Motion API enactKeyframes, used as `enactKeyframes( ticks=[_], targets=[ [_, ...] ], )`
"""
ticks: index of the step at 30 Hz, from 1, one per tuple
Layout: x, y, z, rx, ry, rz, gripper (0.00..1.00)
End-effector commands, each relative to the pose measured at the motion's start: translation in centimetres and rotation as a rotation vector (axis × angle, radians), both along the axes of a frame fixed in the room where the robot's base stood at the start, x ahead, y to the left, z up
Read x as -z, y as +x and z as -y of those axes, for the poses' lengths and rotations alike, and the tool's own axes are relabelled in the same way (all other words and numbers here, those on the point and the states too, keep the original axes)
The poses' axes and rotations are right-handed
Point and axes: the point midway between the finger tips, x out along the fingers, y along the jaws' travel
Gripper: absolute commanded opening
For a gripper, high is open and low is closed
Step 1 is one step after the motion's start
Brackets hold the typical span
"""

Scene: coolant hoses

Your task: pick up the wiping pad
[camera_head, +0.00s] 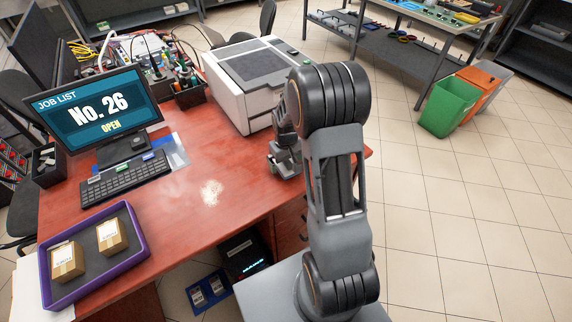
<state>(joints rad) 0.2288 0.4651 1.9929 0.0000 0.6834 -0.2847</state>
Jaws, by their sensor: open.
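I cannot make out a wiping pad for certain in this view; part of the desk behind my arm is hidden. My gripper (281,166) is low over the right part of the red desk (170,235), just in front of the white printer-like machine (250,75). Its jaws are open, small and partly hidden by my arm, and I see nothing clearly between them. A pale powdery smudge (211,192) lies on the desk, to the left of my gripper.
A monitor (97,113) and keyboard (125,180) stand at the left. A purple-rimmed tray (138,232) with two small boxes lies at the front left. The desk middle is clear. Green (449,105) and orange bins stand on the tiled floor at right.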

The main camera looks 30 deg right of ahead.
Motion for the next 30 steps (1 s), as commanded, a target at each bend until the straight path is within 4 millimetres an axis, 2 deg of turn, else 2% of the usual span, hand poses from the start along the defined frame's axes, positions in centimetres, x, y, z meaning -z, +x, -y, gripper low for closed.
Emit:
enactKeyframes(
  ticks=[3, 11, 27, 30],
  targets=[
    [0.79, -0.04, -0.02, 0.0, 0.0, -0.002, 1.0],
    [0.92, -0.01, -0.01, 0.0, 0.0, 0.0, 1.0],
    [0.89, -0.01, -0.01, 0.0, 0.0, 0.0, 0.48],
    [0.88, 0.0, -0.01, 0.0, 0.0, 0.0, 0.46]
  ],
)
